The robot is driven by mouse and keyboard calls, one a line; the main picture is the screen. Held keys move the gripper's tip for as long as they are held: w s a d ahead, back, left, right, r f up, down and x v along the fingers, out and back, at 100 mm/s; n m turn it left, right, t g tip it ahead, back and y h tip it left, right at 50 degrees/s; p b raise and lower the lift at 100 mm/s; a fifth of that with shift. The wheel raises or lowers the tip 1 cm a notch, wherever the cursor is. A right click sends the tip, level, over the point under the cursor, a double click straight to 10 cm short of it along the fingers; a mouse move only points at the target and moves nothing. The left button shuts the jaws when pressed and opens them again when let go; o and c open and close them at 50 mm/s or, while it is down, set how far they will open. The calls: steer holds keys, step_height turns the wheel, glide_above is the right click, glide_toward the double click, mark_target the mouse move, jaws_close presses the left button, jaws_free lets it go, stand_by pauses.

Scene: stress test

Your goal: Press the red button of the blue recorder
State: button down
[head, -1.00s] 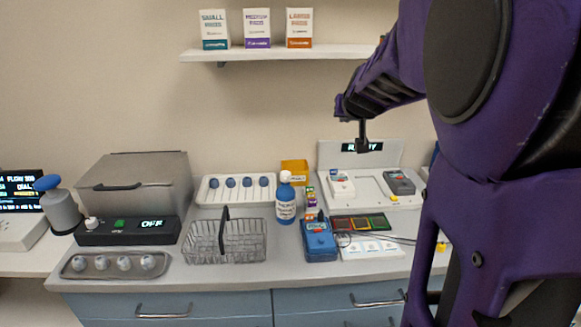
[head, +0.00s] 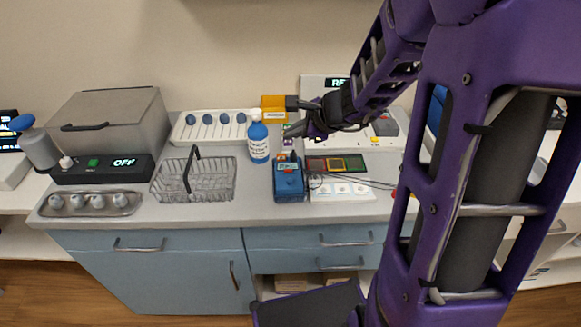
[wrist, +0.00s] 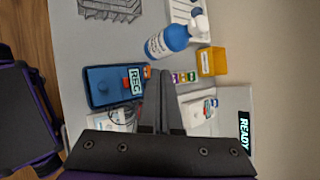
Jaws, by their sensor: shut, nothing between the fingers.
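The blue recorder (head: 289,184) lies on the counter, right of the wire basket. It also shows in the wrist view (wrist: 103,91), left of the fingertips, with a small display reading REC. A small orange-red part sits at its edge by the fingertips; I cannot tell whether this is the red button. My gripper (head: 288,132) is shut and empty. In the head view it hangs behind the recorder, near the blue-labelled bottle. In the wrist view its fingers (wrist: 165,76) are together, beside the recorder. Touch cannot be judged, but they look apart from it.
A blue-labelled bottle (head: 258,141) stands close left of my gripper, with a yellow box (head: 273,107) behind. A wire basket (head: 210,184) is at left. A white panel (head: 343,193) with cables lies right of the recorder. Bare counter (head: 262,210) shows in front.

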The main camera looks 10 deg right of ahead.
steer(key=shift+f, duration=0.1)
steer(key=b, duration=0.7)
glide_above(292, 174)
steer(key=f, duration=0.7)
steer(key=shift+w+d+f, duration=0.1)
steer(key=shift+w+f, duration=0.2)
steer(key=shift+w, duration=0.05)
steer(key=shift+f+b, duration=0.45)
steer(key=shift+f, duration=0.05)
stand_by(0.7)
steer(key=shift+f+b, duration=0.45)
steer(key=shift+b, duration=0.15)
steer(key=shift+f+b, duration=0.45)
steer(key=shift+b, duration=0.05)
stand_by(0.5)
steer(key=shift+r, duration=0.15)
steer(key=shift+r+p, duration=0.7)
steer(key=shift+r, duration=0.05)
